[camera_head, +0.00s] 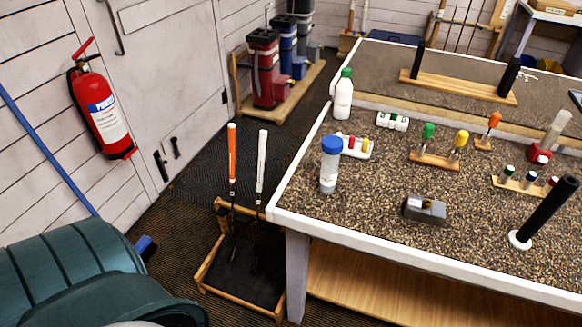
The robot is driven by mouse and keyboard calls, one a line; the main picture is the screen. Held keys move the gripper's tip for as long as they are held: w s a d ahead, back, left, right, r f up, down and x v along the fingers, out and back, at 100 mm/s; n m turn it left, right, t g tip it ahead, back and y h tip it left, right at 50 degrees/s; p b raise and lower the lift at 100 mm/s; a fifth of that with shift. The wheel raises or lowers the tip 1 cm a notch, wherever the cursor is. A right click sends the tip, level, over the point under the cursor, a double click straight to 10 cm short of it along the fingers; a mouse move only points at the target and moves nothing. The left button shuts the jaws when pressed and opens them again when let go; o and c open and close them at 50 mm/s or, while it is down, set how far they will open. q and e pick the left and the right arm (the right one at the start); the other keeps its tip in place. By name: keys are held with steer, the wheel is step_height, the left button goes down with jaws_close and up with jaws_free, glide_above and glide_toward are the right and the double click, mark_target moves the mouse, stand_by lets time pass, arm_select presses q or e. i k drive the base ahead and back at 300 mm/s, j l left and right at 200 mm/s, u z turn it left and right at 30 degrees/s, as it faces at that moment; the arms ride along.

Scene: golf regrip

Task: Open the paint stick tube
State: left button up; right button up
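A pale, see-through tube with a blue cap (330,165) stands upright near the left edge of the speckled bench top (370,215). The cap sits on the tube's top. It looks like the paint stick tube, though no label is readable. Neither of my grippers is in view.
Behind the tube are a white tray (345,149) of small capped pieces and a white bottle with a green cap (343,97). A grey block (424,210) lies to the right, with wooden tool racks (436,161) beyond. Golf clubs (232,160) stand left of the bench.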

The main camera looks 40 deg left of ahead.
mark_target(330, 162)
steer(key=k+j, duration=0.4)
steer(key=j, duration=0.15)
steer(key=k+j, duration=0.35)
steer(key=j, duration=0.15)
